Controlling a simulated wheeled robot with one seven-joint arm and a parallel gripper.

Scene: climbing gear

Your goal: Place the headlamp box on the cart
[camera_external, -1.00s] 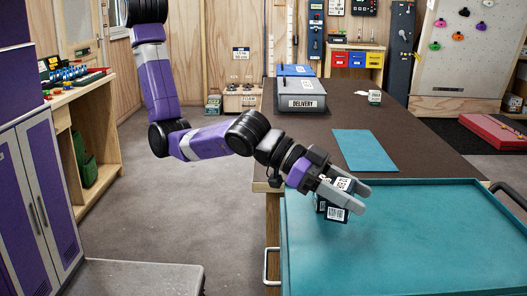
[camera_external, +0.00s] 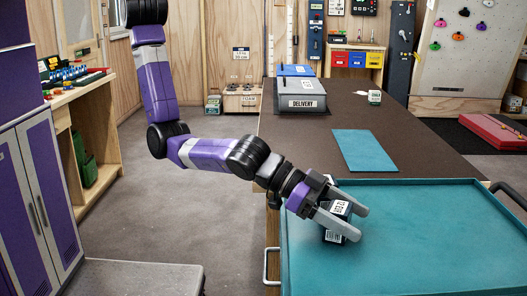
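The headlamp box (camera_external: 340,208) is a small dark box with white printed labels. It sits between the two grey fingers of my gripper (camera_external: 361,225), which appears shut on it. The fingers cover part of the box's sides. The gripper points right and down over the left part of the cart's teal top (camera_external: 430,240). The box is low over that top, near its left rim; I cannot tell whether its underside touches the surface.
A dark table (camera_external: 430,155) stands behind the cart, with a teal mat (camera_external: 364,150), a grey delivery box (camera_external: 301,96) and a small labelled item (camera_external: 375,97) on it. The rest of the cart top is clear. A cart handle (camera_external: 509,192) sticks out at right.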

